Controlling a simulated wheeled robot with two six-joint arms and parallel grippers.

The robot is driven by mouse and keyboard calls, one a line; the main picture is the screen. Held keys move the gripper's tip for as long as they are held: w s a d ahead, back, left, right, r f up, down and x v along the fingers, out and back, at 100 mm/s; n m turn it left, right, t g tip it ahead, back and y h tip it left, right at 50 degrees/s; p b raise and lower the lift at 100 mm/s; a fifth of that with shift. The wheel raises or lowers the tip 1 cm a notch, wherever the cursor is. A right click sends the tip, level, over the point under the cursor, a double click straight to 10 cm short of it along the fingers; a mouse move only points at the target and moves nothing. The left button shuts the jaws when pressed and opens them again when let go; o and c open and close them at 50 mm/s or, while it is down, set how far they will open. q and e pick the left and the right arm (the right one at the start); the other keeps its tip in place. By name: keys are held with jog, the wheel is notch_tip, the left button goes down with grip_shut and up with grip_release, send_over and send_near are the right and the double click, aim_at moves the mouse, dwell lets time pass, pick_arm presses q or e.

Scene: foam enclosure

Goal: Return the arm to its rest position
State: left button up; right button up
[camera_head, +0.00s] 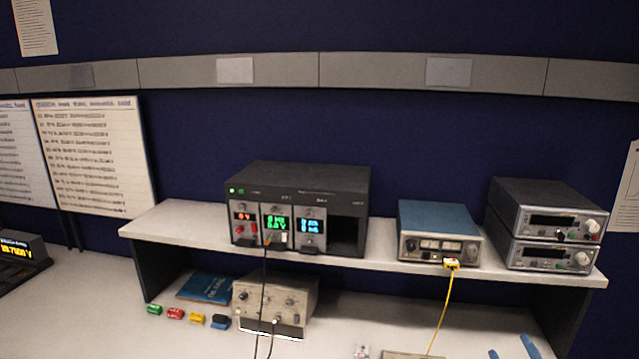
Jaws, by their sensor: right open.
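My right gripper (512,350) shows only as two blue fingertips at the bottom edge, right of centre. The tips are apart, with nothing visible between them. They are in front of the shelf, to the right of a yellow cable (440,318). The rest of the right arm is below the frame. My left gripper and arm are not in view.
A raised shelf (185,232) holds a black modular rack (300,178), a blue-topped instrument (438,218) and two stacked grey units (545,208). Below are a beige box (275,300), a blue booklet (206,287) and several small coloured connectors. Black cables hang from the rack.

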jog(key=s+a+f+m+g+y, duration=0.25)
jog(key=s+f+g, duration=0.35)
jog(key=s+f, duration=0.55)
jog(key=s+a+f+m+g+y, duration=0.15)
jog(key=s+a+f+g, duration=0.25)
jog(key=s+f+g, duration=0.7)
notch_tip(320, 180, down, 41)
jog(key=w+d+m+t+b, duration=0.1)
jog(key=w+d+t+b, duration=0.15)
jog(key=b, duration=0.45)
pick_arm(q)
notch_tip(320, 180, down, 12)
jog(key=b, duration=0.5)
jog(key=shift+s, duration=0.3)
pick_arm(e)
jog(key=s+f, duration=0.9)
jog(key=f, duration=0.2)
jog(key=s+d+f, duration=0.1)
jog(key=s+f, duration=0.8)
jog(key=f, duration=0.3)
jog(key=shift+s+d+f+g+h, duration=0.25)
jog(key=shift+g+h, duration=0.05)
jog(key=shift+g, duration=0.15)
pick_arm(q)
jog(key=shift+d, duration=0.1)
pick_arm(e)
jog(key=shift+m, duration=0.3)
jog(key=shift+c, duration=0.2)
